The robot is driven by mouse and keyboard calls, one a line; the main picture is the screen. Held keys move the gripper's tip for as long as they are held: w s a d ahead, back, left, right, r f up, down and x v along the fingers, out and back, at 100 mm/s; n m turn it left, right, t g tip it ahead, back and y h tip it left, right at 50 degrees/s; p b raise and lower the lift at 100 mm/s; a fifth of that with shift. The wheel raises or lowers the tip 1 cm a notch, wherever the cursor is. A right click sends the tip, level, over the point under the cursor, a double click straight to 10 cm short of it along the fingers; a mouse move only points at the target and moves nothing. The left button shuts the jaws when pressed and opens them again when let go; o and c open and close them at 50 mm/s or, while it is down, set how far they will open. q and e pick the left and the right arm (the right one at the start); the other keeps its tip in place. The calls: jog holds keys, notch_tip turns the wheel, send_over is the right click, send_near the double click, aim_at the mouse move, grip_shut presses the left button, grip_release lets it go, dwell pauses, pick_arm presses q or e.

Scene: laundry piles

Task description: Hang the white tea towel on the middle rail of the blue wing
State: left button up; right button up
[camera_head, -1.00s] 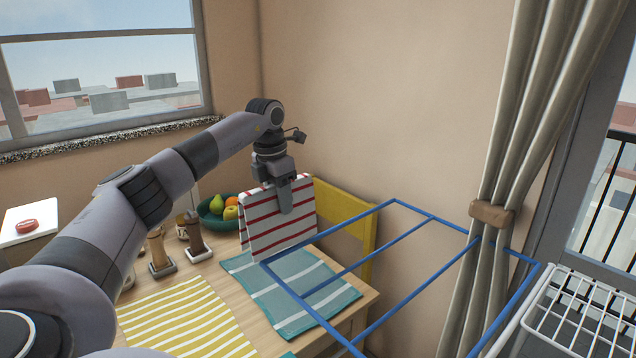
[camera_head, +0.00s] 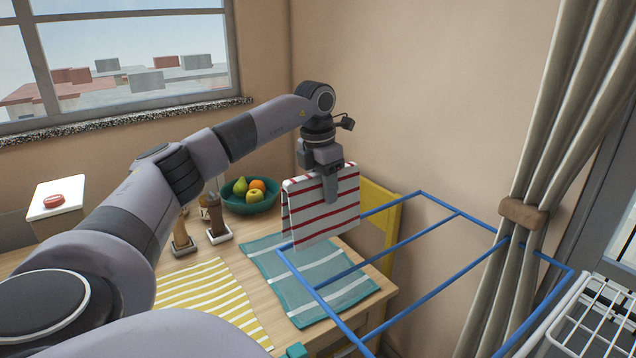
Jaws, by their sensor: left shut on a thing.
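The white tea towel (camera_head: 318,212) with red stripes hangs folded from my left gripper (camera_head: 331,190), which is shut on its upper part. The towel hangs above the far end of the wooden table, near the outer end of the blue wing (camera_head: 283,257). Its lower edge is close to the wing's outer rail, and I cannot tell whether they touch. The wing's inner rails are bare, including the rail just inside the outer end (camera_head: 392,249) and one nearer me (camera_head: 435,289). My right gripper is not in view.
A teal striped cloth (camera_head: 300,280) and a yellow striped cloth (camera_head: 215,300) lie on the table (camera_head: 283,334). A fruit bowl (camera_head: 250,206) stands behind. A yellow chair (camera_head: 388,235) is beyond the wing. A tied curtain (camera_head: 535,170) hangs close to the wing's right side.

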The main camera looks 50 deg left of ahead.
pick_arm(q)
jog(key=shift+s+d+b, duration=0.15)
jog(key=shift+d+b, duration=0.2)
jog(key=shift+d, duration=1.05)
jog(key=shift+d+b, duration=0.65)
jog(key=shift+d, duration=0.7)
jog(key=b, duration=0.3)
send_over(356, 266)
jog(key=shift+f+b, duration=2.3)
jog(key=shift+f, duration=2)
jog(key=shift+f+b, duration=1.2)
jog(key=shift+f, duration=0.75)
jog(key=shift+f+b, duration=0.5)
jog(key=shift+f, duration=0.35)
jog(key=o, duration=1.2)
